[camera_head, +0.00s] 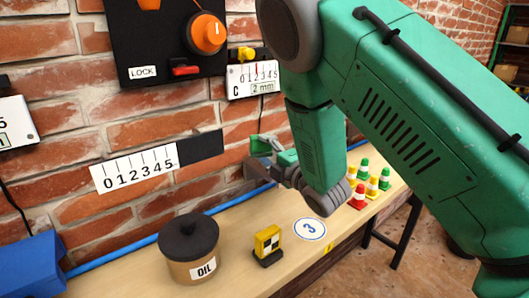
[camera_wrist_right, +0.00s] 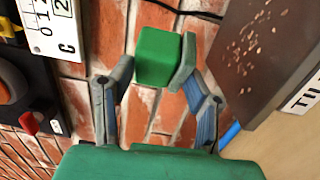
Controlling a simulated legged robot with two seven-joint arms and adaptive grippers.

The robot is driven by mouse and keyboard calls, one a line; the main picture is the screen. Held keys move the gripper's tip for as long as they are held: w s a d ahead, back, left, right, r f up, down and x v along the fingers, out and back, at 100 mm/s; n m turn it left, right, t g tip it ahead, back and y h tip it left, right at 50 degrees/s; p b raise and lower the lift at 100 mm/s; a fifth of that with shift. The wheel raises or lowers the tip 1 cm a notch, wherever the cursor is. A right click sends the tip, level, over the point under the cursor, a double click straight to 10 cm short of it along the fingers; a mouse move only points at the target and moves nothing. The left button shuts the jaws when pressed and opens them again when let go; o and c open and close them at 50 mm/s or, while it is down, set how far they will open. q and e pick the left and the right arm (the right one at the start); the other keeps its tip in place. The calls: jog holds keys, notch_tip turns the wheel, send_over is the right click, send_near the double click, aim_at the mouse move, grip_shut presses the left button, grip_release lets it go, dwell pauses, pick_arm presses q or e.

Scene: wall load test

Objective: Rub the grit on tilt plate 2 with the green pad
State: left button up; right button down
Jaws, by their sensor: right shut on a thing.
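The green pad (camera_wrist_right: 158,57) is a green block between the fingers of my right gripper (camera_wrist_right: 152,74), which is shut on it. In the head view my right gripper (camera_head: 262,160) is above the bench by the brick wall, partly behind my own arm. A dark tilted plate (camera_wrist_right: 262,45) with a scatter of pale grit (camera_wrist_right: 250,42) is at the right of the wrist view, apart from the pad. Its label (camera_wrist_right: 304,92) is cut off after "TIL", so its number cannot be read. My left gripper is out of view.
The bench (camera_head: 215,215) holds an oil pot (camera_head: 188,250), a yellow marker block (camera_head: 268,243) and several small cones (camera_head: 366,182). A black panel (camera_head: 165,50) with an orange knob (camera_head: 206,34) and scale cards (camera_head: 135,168) are on the wall. A blue box (camera_head: 32,265) is at lower left.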

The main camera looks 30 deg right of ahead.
jog(key=shift+r+p, duration=1.5)
jog(key=shift+r, duration=1.15)
notch_tip(320, 180, up, 3)
jog(key=shift+f+p, duration=0.1)
jog(key=shift+p, duration=0.85)
